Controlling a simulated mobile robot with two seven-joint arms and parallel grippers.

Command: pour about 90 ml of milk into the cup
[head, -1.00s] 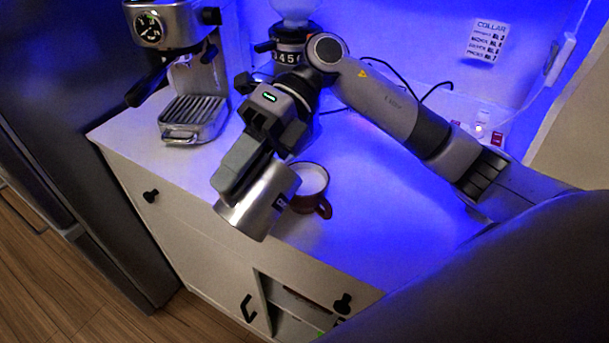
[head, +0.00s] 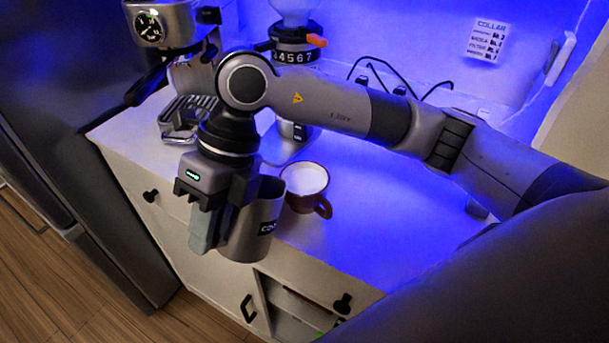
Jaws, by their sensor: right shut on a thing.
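A metal milk jug (head: 254,228) with a dark label is held in my right gripper (head: 213,222), which is shut on it. The jug is nearly upright, in front of the cabinet's front edge and beside the cup. The reddish-brown cup (head: 304,190) stands upright on the white counter, its handle toward the lower right. White liquid shows inside it; how much I cannot tell. The jug's dark inner wall shows at its mouth, but its contents cannot be made out. My left gripper is not in view.
An espresso machine (head: 162,28) with a drip tray stands at the back left, partly behind my right arm. A grinder (head: 294,45) stands at the back wall. The counter right of the cup (head: 385,205) is clear.

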